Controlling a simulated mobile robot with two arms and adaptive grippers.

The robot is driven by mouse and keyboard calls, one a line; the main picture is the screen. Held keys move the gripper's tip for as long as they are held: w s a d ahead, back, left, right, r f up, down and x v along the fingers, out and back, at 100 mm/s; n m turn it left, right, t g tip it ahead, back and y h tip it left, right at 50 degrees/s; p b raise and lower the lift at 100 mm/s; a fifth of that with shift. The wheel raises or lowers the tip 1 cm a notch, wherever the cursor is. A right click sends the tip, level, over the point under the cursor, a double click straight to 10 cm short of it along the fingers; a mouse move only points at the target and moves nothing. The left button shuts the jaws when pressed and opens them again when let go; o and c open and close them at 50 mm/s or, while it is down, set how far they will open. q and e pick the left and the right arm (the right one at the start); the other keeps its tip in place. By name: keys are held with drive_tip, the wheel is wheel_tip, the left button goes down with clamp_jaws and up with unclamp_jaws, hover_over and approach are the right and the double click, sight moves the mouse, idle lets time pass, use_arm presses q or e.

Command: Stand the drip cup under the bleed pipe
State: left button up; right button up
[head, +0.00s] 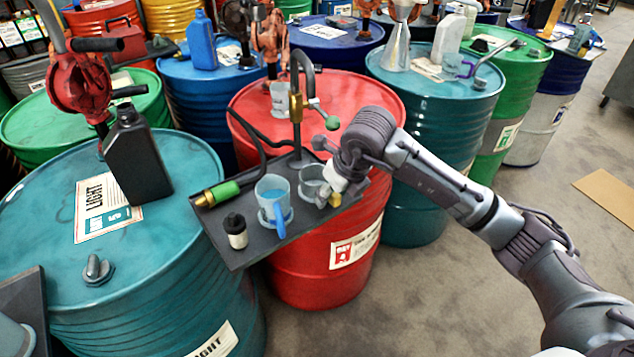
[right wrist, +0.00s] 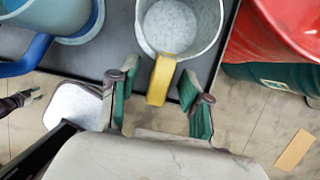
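A grey cup with a yellow handle (head: 312,180) stands on the dark tray (head: 228,248) at the red drum. In the right wrist view, this cup (right wrist: 212,18) is upright, with a pale speckled inside. My right gripper (right wrist: 160,105) is open, its green-padded fingers on either side of the yellow handle (right wrist: 160,80), with gaps visible. In the head view, the gripper (head: 335,190) is at the cup's right. A blue-handled cup (head: 270,188) holding blue stands left of it. A hooked dark pipe with a brass fitting (head: 296,107) rises behind. My left gripper is not clearly identifiable.
A small black-capped jar (head: 236,232) and a green-and-brass nozzle (head: 218,194) are on the tray. A black jug (head: 137,160) stands on the teal drum (head: 180,165) at left. A small dark, green-marked shape (right wrist: 22,98) shows at the wrist view's left edge.

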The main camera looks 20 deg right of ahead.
clamp_jaws()
drive_tip(key=shift+r, duration=0.1)
